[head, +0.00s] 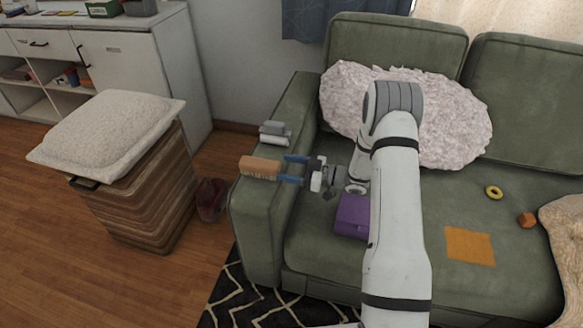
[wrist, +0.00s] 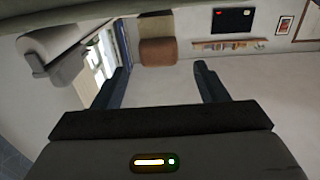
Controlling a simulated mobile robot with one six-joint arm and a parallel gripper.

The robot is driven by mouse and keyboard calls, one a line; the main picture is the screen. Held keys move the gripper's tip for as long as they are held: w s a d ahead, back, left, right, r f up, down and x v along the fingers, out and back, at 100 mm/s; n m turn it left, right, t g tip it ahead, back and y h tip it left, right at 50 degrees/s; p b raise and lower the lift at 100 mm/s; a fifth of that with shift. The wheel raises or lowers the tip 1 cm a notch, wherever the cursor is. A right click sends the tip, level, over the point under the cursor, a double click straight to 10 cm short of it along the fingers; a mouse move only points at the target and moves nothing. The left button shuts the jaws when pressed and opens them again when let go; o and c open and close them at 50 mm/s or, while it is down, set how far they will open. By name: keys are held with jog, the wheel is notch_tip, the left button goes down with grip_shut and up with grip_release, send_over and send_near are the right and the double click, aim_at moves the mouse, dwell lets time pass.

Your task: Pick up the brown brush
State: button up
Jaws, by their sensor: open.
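The brown brush (head: 261,167) lies near the outer edge of the sofa's left armrest, brown back up and paler bristles below. My gripper (head: 295,170) is open with blue fingers. In the head view the fingertips are just right of the brush, one finger farther back than the other. In the wrist view, which looks upside down, a brown block that appears to be the brush (wrist: 158,52) shows ahead, between the lines of the two fingers. Nothing is held. I cannot tell whether a fingertip touches the brush.
A grey and white object (head: 275,134) sits on the armrest behind the brush; it looms at left in the wrist view (wrist: 62,50). A purple box (head: 352,216) is on the seat beneath my arm. A cushioned hamper (head: 140,200) stands left, with a dark red object (head: 211,199) between.

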aim_at(266, 163)
jog(key=shift+x, duration=3.9)
jog(key=shift+w, duration=0.1)
